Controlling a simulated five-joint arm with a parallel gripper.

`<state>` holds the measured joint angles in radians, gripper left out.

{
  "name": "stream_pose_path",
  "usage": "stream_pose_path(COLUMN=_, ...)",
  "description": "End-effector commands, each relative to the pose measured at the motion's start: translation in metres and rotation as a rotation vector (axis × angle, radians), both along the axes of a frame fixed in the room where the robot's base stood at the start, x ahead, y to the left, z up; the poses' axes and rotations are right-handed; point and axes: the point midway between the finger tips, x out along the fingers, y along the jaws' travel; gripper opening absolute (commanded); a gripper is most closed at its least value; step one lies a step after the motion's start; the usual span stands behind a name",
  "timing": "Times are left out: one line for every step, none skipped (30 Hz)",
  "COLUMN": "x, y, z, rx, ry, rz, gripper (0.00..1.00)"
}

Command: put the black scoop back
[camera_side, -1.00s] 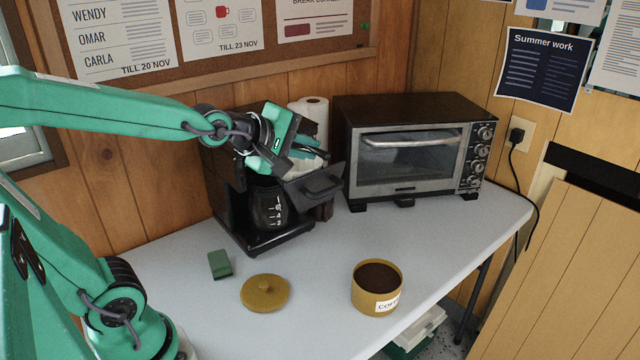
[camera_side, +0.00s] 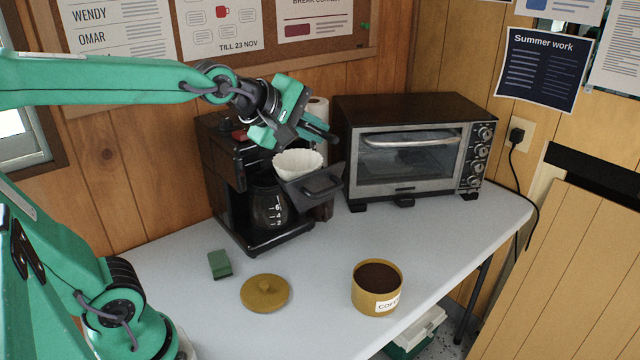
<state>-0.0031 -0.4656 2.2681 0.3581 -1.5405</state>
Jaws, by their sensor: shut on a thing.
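My gripper (camera_side: 306,136) is raised above and just behind the open filter basket of the coffee maker. It is shut on a dark thing, which I take to be the black scoop; the fingers hide most of it and its outline is hard to make out. The black coffee maker (camera_side: 224,160) has its filter basket (camera_side: 325,184) swung out at the front, with a white paper filter (camera_side: 299,163) in it. The open coffee tin (camera_side: 376,300), full of dark grounds, stands at the front of the table.
The tin's yellow lid (camera_side: 265,293) and a small green block (camera_side: 220,264) lie on the grey table (camera_side: 325,265). A toaster oven (camera_side: 402,150) stands to the right and a paper roll (camera_side: 318,108) behind. The table's right front is clear.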

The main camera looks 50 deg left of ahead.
Motion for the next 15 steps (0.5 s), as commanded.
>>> stream_pose_path(x=-0.001, y=-0.01, z=-0.001, rx=0.0, ry=0.017, rz=-0.026, gripper=0.0)
stream_pose_path(x=-0.001, y=-0.015, z=-0.002, rx=-0.001, ry=0.029, rz=-0.038, gripper=0.0)
stream_pose_path(x=-0.003, y=-0.022, z=-0.004, rx=-0.001, ry=0.045, rz=-0.058, gripper=0.0)
stream_pose_path(x=-0.004, y=-0.028, z=-0.005, rx=0.0, ry=0.06, rz=-0.072, gripper=0.0)
stream_pose_path(x=-0.005, y=-0.034, z=-0.006, rx=-0.001, ry=0.073, rz=-0.089, gripper=0.0)
stream_pose_path(x=-0.007, y=-0.043, z=-0.008, rx=0.0, ry=0.094, rz=-0.111, gripper=0.0)
stream_pose_path(x=-0.009, y=-0.049, z=-0.009, rx=0.002, ry=0.111, rz=-0.128, gripper=0.0)
stream_pose_path(x=-0.012, y=-0.056, z=-0.01, rx=0.003, ry=0.128, rz=-0.148, gripper=0.0)
stream_pose_path(x=-0.015, y=-0.066, z=-0.011, rx=0.005, ry=0.153, rz=-0.173, gripper=0.0)
stream_pose_path(x=-0.018, y=-0.072, z=-0.012, rx=0.008, ry=0.173, rz=-0.191, gripper=0.0)
stream_pose_path(x=-0.022, y=-0.08, z=-0.013, rx=0.01, ry=0.191, rz=-0.211, gripper=0.0)
stream_pose_path(x=-0.026, y=-0.088, z=-0.014, rx=0.014, ry=0.217, rz=-0.235, gripper=0.0)
stream_pose_path(x=-0.03, y=-0.095, z=-0.015, rx=0.018, ry=0.236, rz=-0.253, gripper=0.0)
stream_pose_path(x=-0.034, y=-0.101, z=-0.015, rx=0.022, ry=0.256, rz=-0.272, gripper=0.0)
stream_pose_path(x=-0.039, y=-0.11, z=-0.015, rx=0.027, ry=0.281, rz=-0.296, gripper=0.0)
